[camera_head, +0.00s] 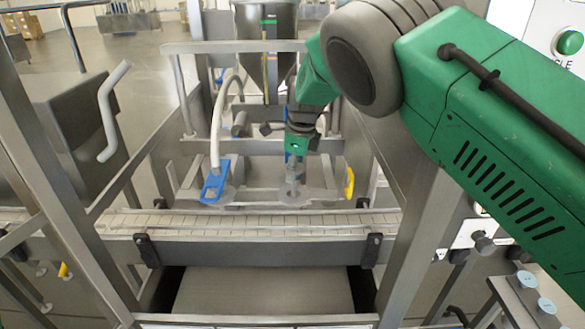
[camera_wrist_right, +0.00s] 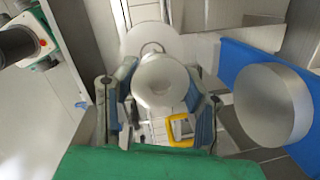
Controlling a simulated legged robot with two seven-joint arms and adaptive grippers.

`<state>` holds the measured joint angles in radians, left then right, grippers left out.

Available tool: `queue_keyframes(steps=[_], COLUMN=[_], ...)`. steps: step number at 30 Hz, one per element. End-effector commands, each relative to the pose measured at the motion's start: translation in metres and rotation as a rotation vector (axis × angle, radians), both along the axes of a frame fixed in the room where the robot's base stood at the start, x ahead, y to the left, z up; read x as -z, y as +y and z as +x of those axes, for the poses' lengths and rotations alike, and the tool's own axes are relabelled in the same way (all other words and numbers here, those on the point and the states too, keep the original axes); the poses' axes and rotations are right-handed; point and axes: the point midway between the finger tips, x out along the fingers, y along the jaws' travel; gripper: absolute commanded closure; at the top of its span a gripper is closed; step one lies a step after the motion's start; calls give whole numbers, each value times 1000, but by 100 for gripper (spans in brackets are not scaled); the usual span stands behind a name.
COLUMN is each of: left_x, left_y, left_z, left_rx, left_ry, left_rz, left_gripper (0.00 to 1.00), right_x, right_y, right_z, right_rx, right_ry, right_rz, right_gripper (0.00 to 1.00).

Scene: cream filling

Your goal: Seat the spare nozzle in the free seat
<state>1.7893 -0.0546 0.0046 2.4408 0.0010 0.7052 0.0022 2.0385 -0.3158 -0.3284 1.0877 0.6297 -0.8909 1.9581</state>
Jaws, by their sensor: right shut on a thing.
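My right gripper (camera_head: 291,165) reaches in from the upper right and hangs above the conveyor. It is shut on the spare nozzle (camera_head: 293,191), a pale grey, flared piece held below it. In the right wrist view the two fingers (camera_wrist_right: 159,106) hold the nozzle (camera_wrist_right: 160,78) between them. A yellow frame (camera_head: 349,183), which looks like the free seat, is to the right of the nozzle in the head view. In the wrist view the yellow frame (camera_wrist_right: 180,130) shows beyond the fingers. The nozzle and the frame look apart. My left gripper is not in view.
A blue holder (camera_head: 214,181) with a nozzle and a white hose (camera_head: 216,122) stands to the left. The slatted conveyor (camera_head: 250,222) runs below and looks empty. Metal frame posts (camera_head: 417,235) stand either side. A hopper (camera_head: 268,60) is behind.

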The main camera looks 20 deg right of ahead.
Motion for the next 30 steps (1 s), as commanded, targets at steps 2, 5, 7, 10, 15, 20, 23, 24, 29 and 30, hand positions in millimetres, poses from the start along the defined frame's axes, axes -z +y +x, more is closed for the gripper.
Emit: queue_keyframes(steps=[2,5,7,10,15,20,23,24,29,30], left_x=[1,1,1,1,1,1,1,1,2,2], left_y=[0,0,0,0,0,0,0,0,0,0], left_z=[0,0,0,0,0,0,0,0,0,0], left_rx=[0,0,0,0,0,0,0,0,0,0], left_ry=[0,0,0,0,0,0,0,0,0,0], left_rz=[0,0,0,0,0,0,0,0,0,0], left_gripper=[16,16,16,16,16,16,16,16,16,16], right_x=[2,3,3,3,3,4,6,7,11,11], right_y=[-1,-2,-2,-2,-2,-1,-1,0,1,1], right_z=[0,0,0,0,0,0,0,0,1,1], right_rx=[0,0,0,0,0,-1,-1,-1,-1,-1], right_ry=[0,0,0,-1,-1,-1,-1,-1,-1,-1], right_rz=[0,0,0,-1,0,-1,-1,-1,0,0], right_gripper=[100,100,100,100,100,100,100,100,100,100])
